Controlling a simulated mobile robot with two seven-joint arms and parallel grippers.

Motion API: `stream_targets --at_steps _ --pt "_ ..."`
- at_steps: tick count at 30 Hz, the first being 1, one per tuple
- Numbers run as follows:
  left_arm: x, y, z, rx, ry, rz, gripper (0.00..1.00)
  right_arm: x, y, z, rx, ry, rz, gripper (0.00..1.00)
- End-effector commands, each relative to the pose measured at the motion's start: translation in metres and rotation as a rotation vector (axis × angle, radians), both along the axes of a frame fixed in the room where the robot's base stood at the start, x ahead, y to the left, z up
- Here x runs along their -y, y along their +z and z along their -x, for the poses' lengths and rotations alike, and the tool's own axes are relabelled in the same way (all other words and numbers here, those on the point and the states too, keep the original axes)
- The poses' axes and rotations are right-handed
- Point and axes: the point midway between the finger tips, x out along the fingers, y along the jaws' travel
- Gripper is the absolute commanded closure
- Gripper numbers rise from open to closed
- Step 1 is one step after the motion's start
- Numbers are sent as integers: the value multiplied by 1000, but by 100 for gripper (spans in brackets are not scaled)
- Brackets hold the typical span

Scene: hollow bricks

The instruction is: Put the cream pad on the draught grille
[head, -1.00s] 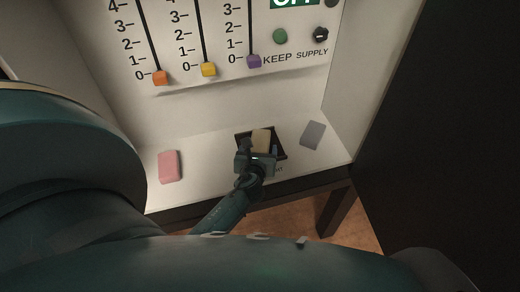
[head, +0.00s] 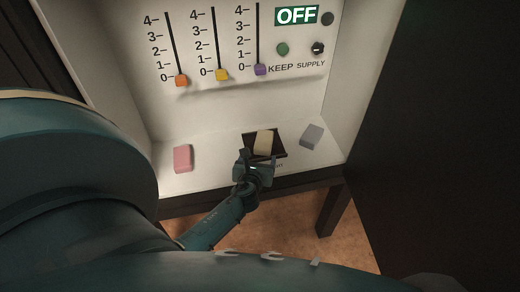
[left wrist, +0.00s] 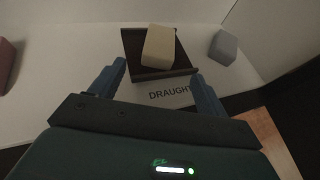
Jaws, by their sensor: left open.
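The cream pad (head: 264,142) lies on the dark draught grille (head: 281,147) on the white shelf. In the left wrist view the cream pad (left wrist: 158,46) rests on the grille (left wrist: 131,40), with part of the grille bare around it. A label reading "DRAUGHT" (left wrist: 170,93) is in front of the grille. My left gripper (head: 258,157) is open and empty, just in front of the grille. In the left wrist view its fingers (left wrist: 160,82) are apart, short of the pad and not touching it. My right gripper is not in view.
A pink pad (head: 183,158) lies to the left on the shelf, and a grey pad (head: 312,136) to the right. The back panel (head: 170,110) has orange, yellow and purple sliders at 0, and an "OFF" sign (head: 297,16). A dark wall stands at the right.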

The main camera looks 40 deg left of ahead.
Motion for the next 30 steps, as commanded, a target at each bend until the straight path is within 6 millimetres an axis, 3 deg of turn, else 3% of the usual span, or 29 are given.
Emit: stream_targets --at_steps 7,11,17,21,24,27,30 --pt "-1 3 3 10 6 32 24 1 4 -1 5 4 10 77" --pt "18 -1 20 81 58 279 24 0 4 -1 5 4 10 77" --pt "87 2 75 236 301 1120 24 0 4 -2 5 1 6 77" --pt "141 19 118 262 577 1753 24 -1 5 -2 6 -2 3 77" --pt "173 36 145 236 801 2116 24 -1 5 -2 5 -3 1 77" --pt "196 52 164 197 1000 2372 24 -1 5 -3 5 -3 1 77" --pt "208 63 174 166 1136 2517 24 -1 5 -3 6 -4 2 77"
